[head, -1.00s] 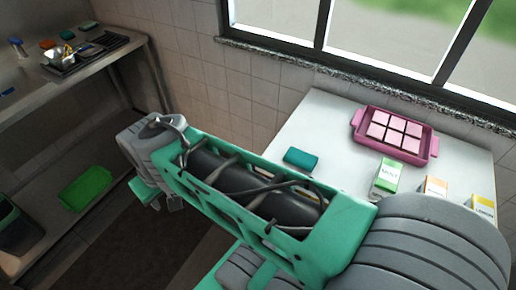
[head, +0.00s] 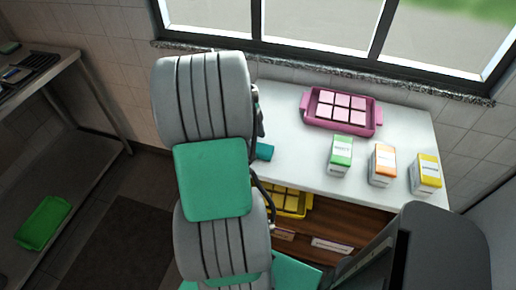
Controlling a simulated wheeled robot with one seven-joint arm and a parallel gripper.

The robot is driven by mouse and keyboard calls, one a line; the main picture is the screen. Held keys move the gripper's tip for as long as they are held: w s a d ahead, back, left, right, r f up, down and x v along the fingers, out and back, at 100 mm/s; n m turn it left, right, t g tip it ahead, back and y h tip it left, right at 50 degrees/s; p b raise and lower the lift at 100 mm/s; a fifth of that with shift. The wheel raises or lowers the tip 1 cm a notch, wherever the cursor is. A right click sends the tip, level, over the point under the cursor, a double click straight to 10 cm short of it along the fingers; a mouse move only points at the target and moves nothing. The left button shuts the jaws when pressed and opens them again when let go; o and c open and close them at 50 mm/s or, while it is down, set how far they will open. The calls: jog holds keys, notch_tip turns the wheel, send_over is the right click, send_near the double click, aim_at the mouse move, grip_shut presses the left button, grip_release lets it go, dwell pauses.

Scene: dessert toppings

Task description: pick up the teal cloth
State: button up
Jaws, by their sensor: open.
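The teal cloth (head: 264,151) lies on the white table top (head: 290,125), near its left side. My arm stands in front of it and hides its left part, so only a small teal piece shows. My gripper cannot be made out in the head view. My grey and green arm links fill the left middle of the picture, and I cannot tell how far the gripper is from the cloth.
A pink tray (head: 341,127) with several pink squares sits at the back of the table. Green (head: 340,156), orange (head: 382,165) and yellow (head: 425,174) cartons stand along its right. A yellow tray (head: 290,204) sits below the top. A green tray (head: 43,223) lies at far left.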

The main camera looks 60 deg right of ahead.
jog(key=shift+s+f, duration=0.2)
jog(key=shift+f, duration=0.5)
jog(key=shift+f+b, duration=0.25)
jog(key=shift+b, duration=0.15)
jog(key=shift+c, duration=0.3)
jog(key=c, duration=1.4)
